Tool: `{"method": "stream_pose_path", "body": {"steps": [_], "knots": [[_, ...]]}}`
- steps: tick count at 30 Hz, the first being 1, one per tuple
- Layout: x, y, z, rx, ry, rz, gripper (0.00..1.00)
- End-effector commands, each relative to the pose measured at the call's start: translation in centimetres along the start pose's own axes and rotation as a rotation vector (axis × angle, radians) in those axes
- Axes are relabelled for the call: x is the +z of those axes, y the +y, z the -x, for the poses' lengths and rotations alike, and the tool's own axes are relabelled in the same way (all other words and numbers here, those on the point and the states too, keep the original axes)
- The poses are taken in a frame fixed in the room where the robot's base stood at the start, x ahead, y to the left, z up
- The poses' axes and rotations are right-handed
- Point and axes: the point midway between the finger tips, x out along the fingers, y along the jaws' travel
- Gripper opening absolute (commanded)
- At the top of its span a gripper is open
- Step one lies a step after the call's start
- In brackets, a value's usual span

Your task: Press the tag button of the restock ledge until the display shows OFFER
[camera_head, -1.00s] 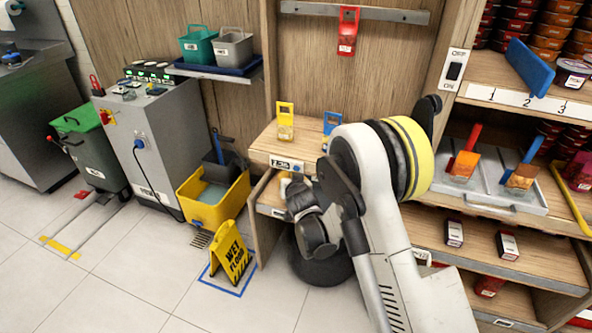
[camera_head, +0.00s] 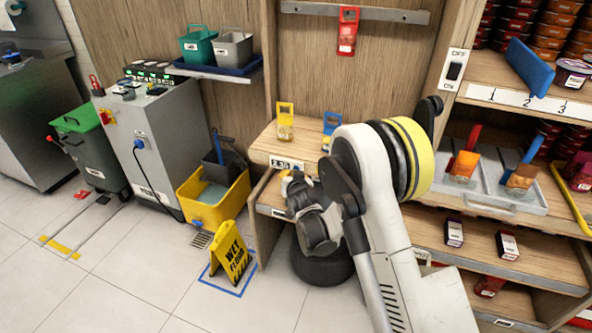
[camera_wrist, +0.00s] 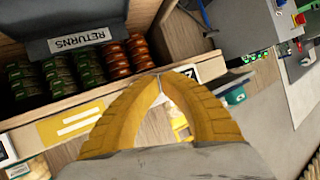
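A wooden ledge (camera_head: 262,145) with a small electronic tag (camera_head: 287,164) on its front edge stands left of centre in the head view. The tag shows dark price-like digits, perhaps 2.35, not the word OFFER. My gripper (camera_head: 287,182) is just below this tag, partly hidden by my own wrist. In the wrist view my yellow fingers (camera_wrist: 160,76) curve together and their tips meet, with nothing seen between them. A white tag (camera_wrist: 187,73) shows partly just beyond the tips. I cannot make out its button or whether the tips touch it.
A yellow scoop (camera_head: 285,122) and a blue scoop (camera_head: 331,124) stand on the ledge. A yellow mop bucket (camera_head: 213,208) and a wet-floor sign (camera_head: 231,252) are at the left on the floor. In the wrist view, a RETURNS label (camera_wrist: 79,40) is above stacked tins (camera_wrist: 88,70).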

Motion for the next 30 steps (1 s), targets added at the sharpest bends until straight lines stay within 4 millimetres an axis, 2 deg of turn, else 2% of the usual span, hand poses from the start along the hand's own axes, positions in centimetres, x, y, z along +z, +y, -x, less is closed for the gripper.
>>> {"method": "stream_pose_path", "body": {"steps": [30], "knots": [[-0.35, 0.32, -0.65, 0.0, 0.0, -0.001, 0.0]]}}
